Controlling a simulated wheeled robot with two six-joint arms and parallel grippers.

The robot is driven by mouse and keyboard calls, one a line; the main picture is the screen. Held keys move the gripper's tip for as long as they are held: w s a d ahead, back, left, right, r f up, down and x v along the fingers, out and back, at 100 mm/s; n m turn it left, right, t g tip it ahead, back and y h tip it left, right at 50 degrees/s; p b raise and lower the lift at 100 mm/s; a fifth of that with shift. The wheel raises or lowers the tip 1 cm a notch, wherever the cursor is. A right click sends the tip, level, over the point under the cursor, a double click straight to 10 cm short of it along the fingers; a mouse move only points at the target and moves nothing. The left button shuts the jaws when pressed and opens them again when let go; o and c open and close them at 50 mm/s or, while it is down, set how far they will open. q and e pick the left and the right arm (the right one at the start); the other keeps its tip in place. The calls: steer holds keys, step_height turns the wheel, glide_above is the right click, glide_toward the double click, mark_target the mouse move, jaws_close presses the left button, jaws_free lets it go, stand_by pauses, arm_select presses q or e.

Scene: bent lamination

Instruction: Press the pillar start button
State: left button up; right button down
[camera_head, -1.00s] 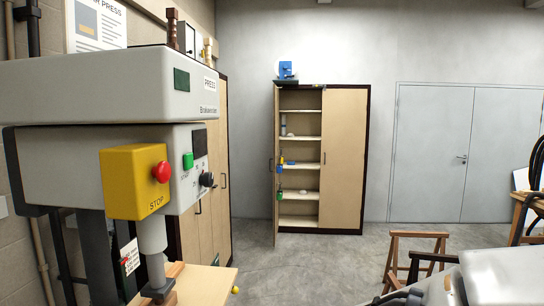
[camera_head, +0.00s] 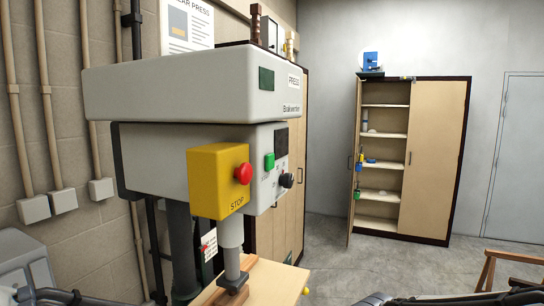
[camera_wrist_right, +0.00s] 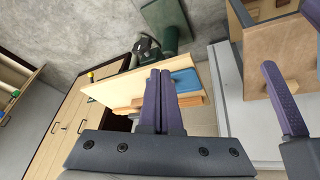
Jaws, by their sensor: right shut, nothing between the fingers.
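The pillar press (camera_head: 190,90) stands at the left centre of the head view. A green button (camera_head: 269,162), with a label too small to read, is on its side panel, above and left of a black knob (camera_head: 286,181). A yellow box (camera_head: 214,185) marked STOP with a red mushroom button (camera_head: 243,173) is on the front. In the right wrist view my right gripper (camera_wrist_right: 160,75) is shut and empty, pointing at a light board and wood pieces. A purple finger of what seems my left gripper (camera_wrist_right: 284,95) shows at the right; its state is unclear.
Wall conduits and boxes (camera_head: 63,201) line the left wall.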

mark_target(270, 162)
steer(key=w+r+n+t+y+p, duration=0.25)
steer(key=w+r+t, duration=0.35)
steer(key=w+r, duration=0.75)
steer(key=w+d+r+n+t+y+p, duration=0.1)
steer(key=w+r+n+t+p, duration=0.1)
steer(key=w+r, duration=0.3)
steer(key=w+d+r+n+t+y+p, duration=0.1)
steer(key=w+r+t, duration=0.3)
steer(key=r, duration=0.7)
steer(key=shift+w+d+r+n+y+p, duration=0.2)
steer(key=shift+w+d+n+y+p, duration=0.15)
steer(key=shift+w+n+y, duration=0.6)
steer(key=shift+w+a+h, duration=0.15)
steer(key=shift+w+h, duration=0.1)
steer(key=shift+h, duration=0.05)
steer(key=w+a, duration=0.2)
steer(key=a, duration=0.6)
steer(key=shift+w+b, duration=0.35)
steer(key=shift+a, duration=0.1)
steer(key=shift+f, duration=0.1)
